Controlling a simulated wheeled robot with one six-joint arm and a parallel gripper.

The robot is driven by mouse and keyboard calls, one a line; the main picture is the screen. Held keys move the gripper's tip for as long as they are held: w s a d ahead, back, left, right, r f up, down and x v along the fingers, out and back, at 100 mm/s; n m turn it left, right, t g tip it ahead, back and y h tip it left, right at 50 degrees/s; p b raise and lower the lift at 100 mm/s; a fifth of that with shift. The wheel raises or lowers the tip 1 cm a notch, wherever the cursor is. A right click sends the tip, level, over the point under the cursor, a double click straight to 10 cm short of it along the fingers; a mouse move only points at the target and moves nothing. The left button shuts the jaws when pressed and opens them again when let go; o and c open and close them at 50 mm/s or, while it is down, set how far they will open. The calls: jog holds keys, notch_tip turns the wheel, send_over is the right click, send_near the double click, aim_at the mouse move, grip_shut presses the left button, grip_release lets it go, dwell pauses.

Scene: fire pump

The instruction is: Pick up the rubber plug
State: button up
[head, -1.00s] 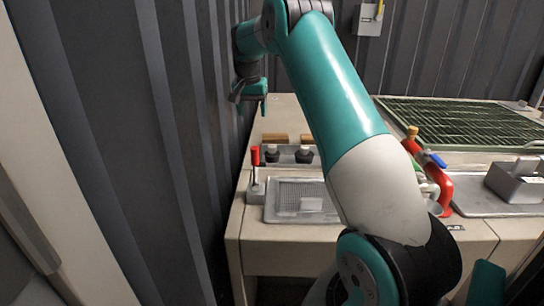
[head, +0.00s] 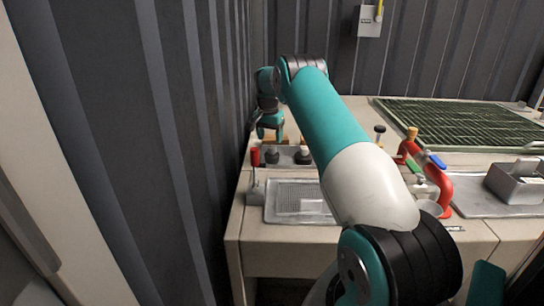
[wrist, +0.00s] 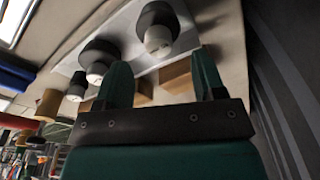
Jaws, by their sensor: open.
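Dark, rounded plug-like pieces with paler ends stand on a grey metal tray (head: 287,158) at the left of the counter. One dark piece (head: 272,154) is at the left and another (head: 303,155) to its right. I cannot tell which is the rubber plug. In the wrist view, dark pieces show beyond my fingers, one near the top centre (wrist: 157,30) and one further left (wrist: 98,58). My gripper (head: 267,136) is open and empty, above and behind the tray, near the wall. In the wrist view its two green fingers (wrist: 163,78) are spread apart.
Wooden blocks (wrist: 177,76) lie beyond my fingers. A red-handled lever (head: 255,165) and a mesh-covered plate (head: 298,200) are in front of the tray. A red pipe (head: 437,180) stands to the right. The corrugated wall (head: 190,130) is close on the left.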

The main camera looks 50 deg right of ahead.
aim_at(272, 147)
jog(key=f, duration=0.2)
jog(key=d+f+p, duration=0.1)
jog(key=f, duration=0.2)
jog(key=shift+f, duration=0.3)
jog(key=shift+c, duration=0.2)
jog(key=c, duration=1)
